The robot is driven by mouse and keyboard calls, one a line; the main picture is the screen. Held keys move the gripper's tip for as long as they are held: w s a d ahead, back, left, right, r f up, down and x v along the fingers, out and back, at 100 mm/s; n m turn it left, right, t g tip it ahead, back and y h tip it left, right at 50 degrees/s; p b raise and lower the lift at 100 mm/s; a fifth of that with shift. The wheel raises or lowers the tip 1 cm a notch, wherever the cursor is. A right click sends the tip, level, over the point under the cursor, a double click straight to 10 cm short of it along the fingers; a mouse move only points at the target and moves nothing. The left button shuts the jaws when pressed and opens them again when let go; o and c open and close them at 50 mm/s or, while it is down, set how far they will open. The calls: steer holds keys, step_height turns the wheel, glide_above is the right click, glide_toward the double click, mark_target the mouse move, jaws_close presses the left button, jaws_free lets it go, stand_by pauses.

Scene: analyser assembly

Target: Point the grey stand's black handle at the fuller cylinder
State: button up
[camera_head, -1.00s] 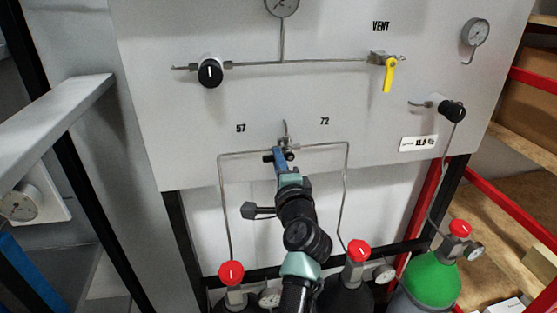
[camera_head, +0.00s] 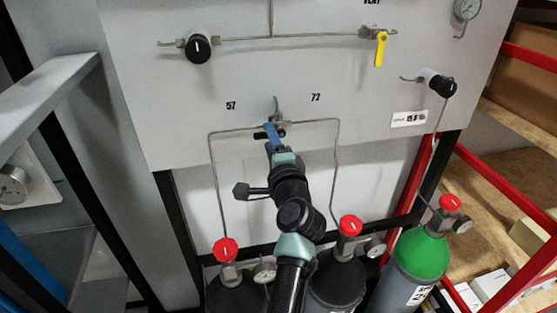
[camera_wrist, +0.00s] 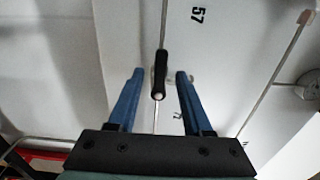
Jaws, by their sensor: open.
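The grey-white panel (camera_head: 330,80) has a small valve between the labels 57 and 72, where two thin pipes meet. Its black handle (camera_wrist: 159,75) shows in the wrist view, between my fingers and with a gap on each side. My gripper (camera_wrist: 158,75) is open; its blue fingers (camera_head: 271,132) reach the valve in the head view and partly hide it. A left black cylinder (camera_head: 228,293) and a right black cylinder (camera_head: 341,283) stand below with red caps. Their gauges (camera_head: 264,271) and (camera_head: 376,248) are too small to read.
A black knob (camera_head: 198,48) and a yellow lever (camera_head: 381,49) sit higher on the panel. Another black knob (camera_head: 442,86) is at right. A green-topped cylinder (camera_head: 421,254) stands by red-framed shelves (camera_head: 500,185). A grey beam (camera_head: 45,95) is at left.

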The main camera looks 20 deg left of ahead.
steer(key=b+v, duration=0.1)
steer(key=v, duration=1.1)
